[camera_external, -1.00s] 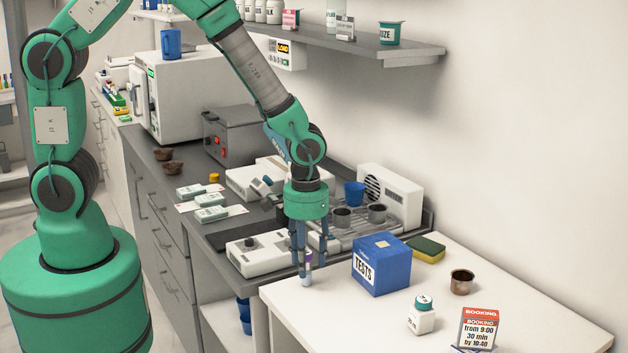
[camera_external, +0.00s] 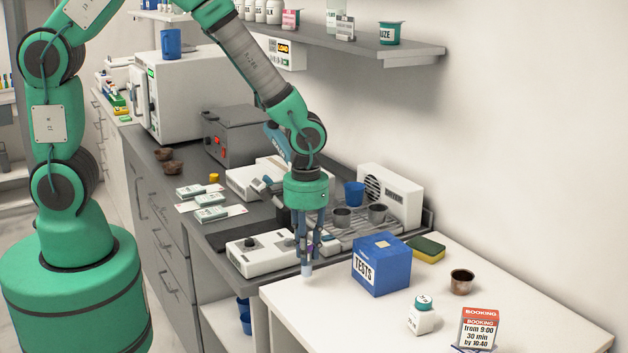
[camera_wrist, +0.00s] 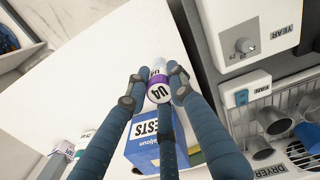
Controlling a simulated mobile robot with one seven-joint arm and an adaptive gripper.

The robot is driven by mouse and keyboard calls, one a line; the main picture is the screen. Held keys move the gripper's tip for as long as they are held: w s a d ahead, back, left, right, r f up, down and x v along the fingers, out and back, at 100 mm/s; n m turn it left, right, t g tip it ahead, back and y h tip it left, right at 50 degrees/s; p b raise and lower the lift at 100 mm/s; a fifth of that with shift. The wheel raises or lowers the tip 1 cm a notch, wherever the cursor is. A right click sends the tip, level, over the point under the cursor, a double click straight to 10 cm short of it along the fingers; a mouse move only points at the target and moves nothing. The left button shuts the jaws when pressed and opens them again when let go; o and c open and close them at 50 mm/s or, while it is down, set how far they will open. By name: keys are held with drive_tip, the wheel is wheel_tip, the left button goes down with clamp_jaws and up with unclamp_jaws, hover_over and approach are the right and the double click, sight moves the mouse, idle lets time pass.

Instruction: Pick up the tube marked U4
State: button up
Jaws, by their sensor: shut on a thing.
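The tube (camera_wrist: 159,90) has a purple band marked U4 and a white part beyond it in the wrist view. My gripper (camera_wrist: 157,82) is shut on it, with its blue fingers around the tube's marked end. In the external view the tube (camera_external: 307,269) hangs upright below my gripper (camera_external: 307,247), near the left edge of the white table. Its lower end is close to the table top, and I cannot tell whether it is clear of it.
A blue TESTS box (camera_external: 381,266) stands just right of the tube. A white device with a knob (camera_external: 261,252) and a drying rack (camera_external: 372,230) are on the grey counter behind.

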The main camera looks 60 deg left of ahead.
drive_tip(key=s+a+r, duration=0.1)
drive_tip(key=s+a, duration=0.1)
drive_tip(key=s, duration=0.5)
drive_tip(key=s+a+r, duration=0.1)
drive_tip(key=s+a, duration=0.2)
drive_tip(key=s, duration=0.5)
drive_tip(key=shift+a+r+p, duration=0.3)
drive_tip(key=shift+a+p, duration=0.05)
drive_tip(key=shift+p, duration=0.1)
